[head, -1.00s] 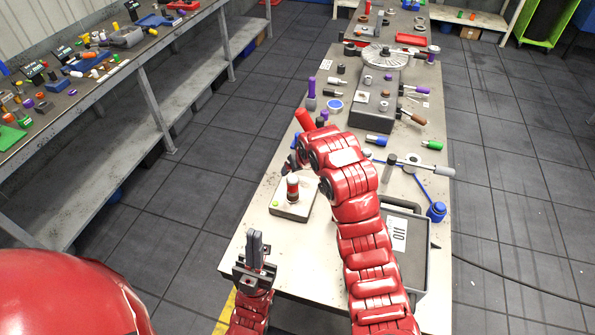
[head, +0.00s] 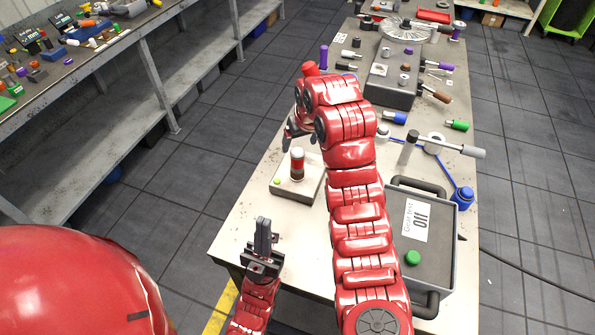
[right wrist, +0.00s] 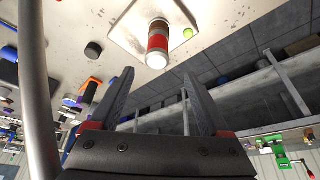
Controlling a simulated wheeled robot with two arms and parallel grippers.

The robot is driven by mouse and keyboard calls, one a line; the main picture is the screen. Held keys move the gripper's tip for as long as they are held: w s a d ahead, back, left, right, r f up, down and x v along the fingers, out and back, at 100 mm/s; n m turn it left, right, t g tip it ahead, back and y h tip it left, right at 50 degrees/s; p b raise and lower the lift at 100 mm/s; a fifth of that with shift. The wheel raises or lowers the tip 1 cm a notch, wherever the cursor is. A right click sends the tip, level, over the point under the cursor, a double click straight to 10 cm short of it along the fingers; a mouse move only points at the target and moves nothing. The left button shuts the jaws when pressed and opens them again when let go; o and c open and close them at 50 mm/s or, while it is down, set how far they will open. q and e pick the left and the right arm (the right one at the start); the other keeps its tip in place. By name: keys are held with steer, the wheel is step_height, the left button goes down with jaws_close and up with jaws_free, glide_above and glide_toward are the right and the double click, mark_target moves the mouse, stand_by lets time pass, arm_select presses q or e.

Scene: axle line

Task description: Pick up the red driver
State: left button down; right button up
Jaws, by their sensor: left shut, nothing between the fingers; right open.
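A short red cylinder (head: 297,166) with a dark band and a pale end stands upright on a pale square base (head: 283,189) with a green dot. I cannot tell for sure that it is the red driver. It also shows in the right wrist view (right wrist: 158,42), beyond the fingertips and roughly in line with the gap between them. My right gripper (right wrist: 158,76) is open and empty; in the head view it is partly hidden by my own arm, just above the cylinder. My left gripper (head: 263,222) is shut and empty, pointing up near the table's front left edge.
A grey case (head: 436,240) with a green knob sits at front right. A hammer (head: 455,147), blue (head: 396,118) and green (head: 457,125) cylinders and a dark block (head: 392,90) lie farther back. A purple upright piece (head: 323,57) stands at the table's left side.

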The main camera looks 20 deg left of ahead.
mark_target(298, 153)
steer(key=shift+x, duration=1.1)
steer(key=shift+f+p, duration=0.3)
steer(key=shift+f, duration=0.1)
steer(key=shift+w+a+f, duration=0.2)
steer(key=shift+w+f, duration=0.1)
steer(key=shift+f, duration=0.65)
steer(key=x, duration=0.4)
steer(key=shift+d+f+p, duration=0.1)
steer(key=shift+d+p, duration=0.1)
steer(key=shift+p, duration=0.1)
steer(key=shift+w, duration=0.15)
jaws_close()
